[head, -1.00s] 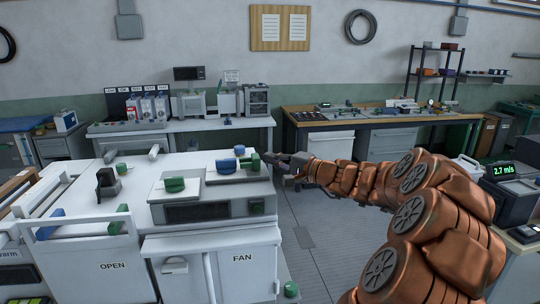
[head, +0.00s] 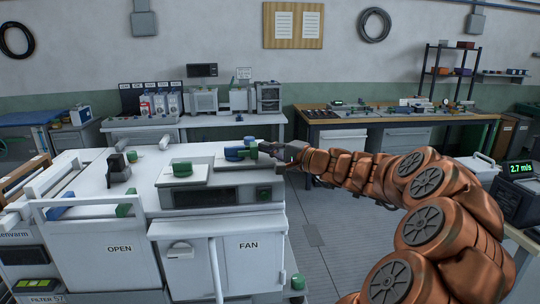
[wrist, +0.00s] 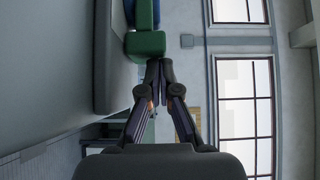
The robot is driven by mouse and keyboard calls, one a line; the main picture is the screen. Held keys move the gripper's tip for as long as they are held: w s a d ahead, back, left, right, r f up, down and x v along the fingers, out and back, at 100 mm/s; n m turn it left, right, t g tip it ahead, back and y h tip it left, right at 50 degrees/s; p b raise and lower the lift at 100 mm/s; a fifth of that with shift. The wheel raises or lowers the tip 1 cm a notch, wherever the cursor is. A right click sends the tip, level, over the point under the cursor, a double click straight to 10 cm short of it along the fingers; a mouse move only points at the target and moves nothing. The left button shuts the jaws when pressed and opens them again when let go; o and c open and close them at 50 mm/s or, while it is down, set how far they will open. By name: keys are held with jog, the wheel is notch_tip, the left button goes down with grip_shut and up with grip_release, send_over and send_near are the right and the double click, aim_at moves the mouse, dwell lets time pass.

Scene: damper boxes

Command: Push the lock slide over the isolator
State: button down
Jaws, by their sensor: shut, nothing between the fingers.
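A green block (head: 254,151), which looks like the end of the lock slide, sits at the right rear of the white unit's top plate. A blue knob (head: 249,141) stands just behind it, and a blue part (head: 235,154) lies just left of it. I cannot tell for sure which part is the isolator. My gripper (head: 266,149) is shut and empty, its fingertips at the block's right side. In the wrist view the fingertips (wrist: 158,66) meet at the lower edge of the green block (wrist: 146,43); contact is unclear. Blue shows beyond the block.
A green knob (head: 182,168) sits on a neighbouring plate to the left, with a black handle (head: 118,166) farther left. A white bench (head: 208,122) with instruments stands behind. The floor (head: 320,235) right of the unit is clear.

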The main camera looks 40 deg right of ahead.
jog(key=shift+a, duration=0.3)
jog(key=shift+d, duration=0.1)
jog(key=d+b+v, duration=0.3)
jog(key=v, duration=1)
jog(key=shift+w, duration=0.45)
